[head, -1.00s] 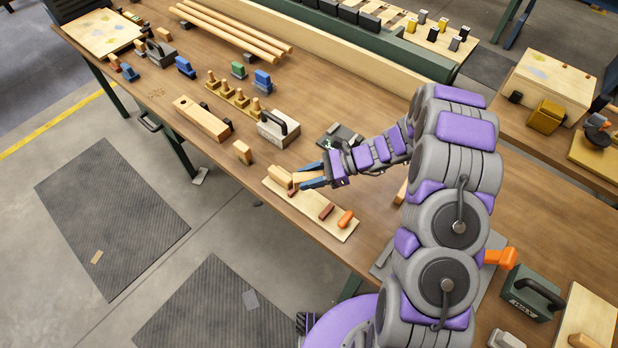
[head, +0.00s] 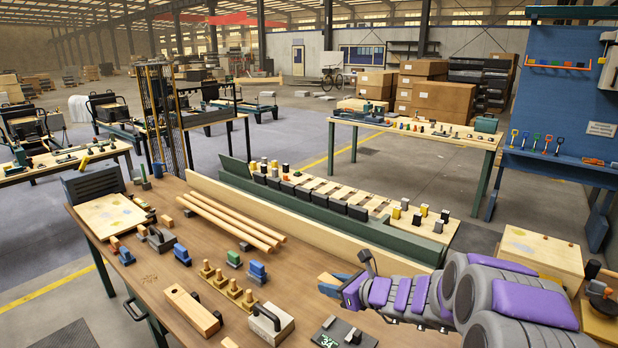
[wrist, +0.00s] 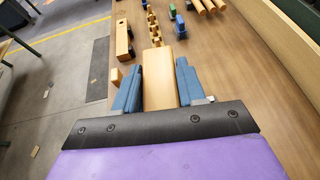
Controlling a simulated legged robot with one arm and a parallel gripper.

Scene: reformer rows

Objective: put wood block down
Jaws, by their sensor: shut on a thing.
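My gripper (head: 340,284) is held above the right part of the workbench, its blue fingers pointing left in the head view. In the wrist view the two blue fingers (wrist: 158,88) are shut on a light wood block (wrist: 159,78), one on each side of it. Only a small end of the block (head: 329,279) shows between the fingers in the head view. The workbench top (head: 150,262) is brown wood. The block appears held off the surface.
A wooden plane body (head: 192,310), a grey block with a black handle (head: 271,325) and a row of wooden pegs (head: 228,287) stand on the bench. Long dowels (head: 232,222) lie behind, before a pale rail (head: 300,238). Bare bench shows left of my gripper.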

